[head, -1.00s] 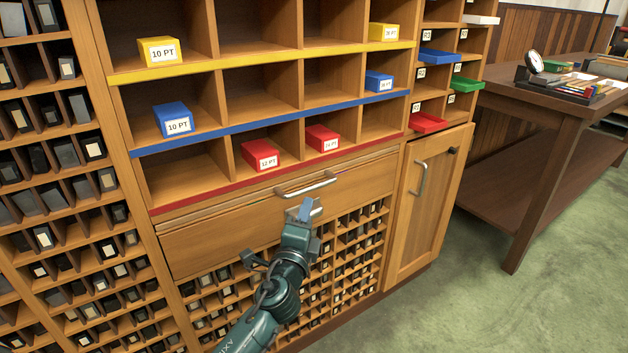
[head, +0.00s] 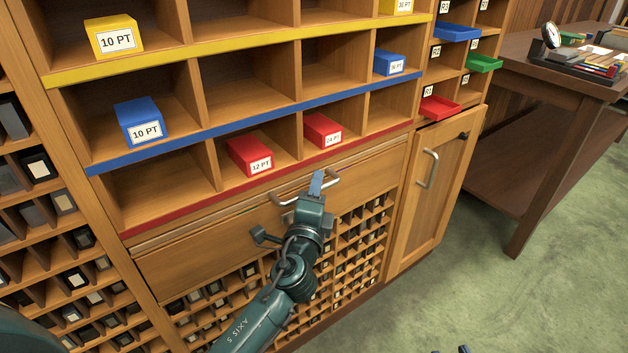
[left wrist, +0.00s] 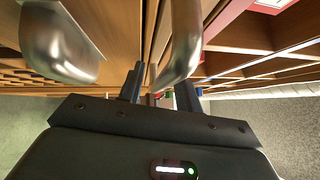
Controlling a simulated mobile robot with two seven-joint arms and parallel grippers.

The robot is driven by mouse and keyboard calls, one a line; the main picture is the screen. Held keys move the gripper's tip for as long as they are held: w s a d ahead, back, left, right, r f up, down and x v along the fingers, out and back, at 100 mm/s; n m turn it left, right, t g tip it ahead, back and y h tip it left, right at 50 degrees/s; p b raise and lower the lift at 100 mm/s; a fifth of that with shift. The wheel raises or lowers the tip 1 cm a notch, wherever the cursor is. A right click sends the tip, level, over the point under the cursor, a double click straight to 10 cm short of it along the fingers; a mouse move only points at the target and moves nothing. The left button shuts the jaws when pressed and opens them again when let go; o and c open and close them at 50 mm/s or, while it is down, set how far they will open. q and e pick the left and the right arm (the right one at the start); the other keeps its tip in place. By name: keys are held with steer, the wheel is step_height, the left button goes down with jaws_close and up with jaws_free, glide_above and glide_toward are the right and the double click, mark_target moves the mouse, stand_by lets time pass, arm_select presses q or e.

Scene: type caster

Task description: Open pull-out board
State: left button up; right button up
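The pull-out board (head: 215,240) is a wide wooden front below the red strip of the cabinet, with a silver bar handle (head: 334,176). Its front looks flush with the cabinet. My left gripper (head: 316,184) is at the middle of this handle, and its blue-grey fingertip overlaps the bar. In the left wrist view, the dark fingers (left wrist: 158,88) stand apart with a gap. A silver bar, apparently the handle (left wrist: 182,40), is close to them; whether it lies between them is unclear. Small dark-blue tips at the bottom edge of the head view may be my right gripper (head: 450,350).
Above are cubbies with yellow, blue and red labelled boxes, such as a red box (head: 250,156). Type compartments (head: 362,240) fill the space below. A cabinet door (head: 436,190) with a handle is at right, then a dark table (head: 560,85). Green floor (head: 480,270) in front is clear.

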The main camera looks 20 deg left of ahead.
arm_select(q)
steer(key=shift+w, duration=0.1)
steer(key=shift+c, duration=0.4)
jaws_close()
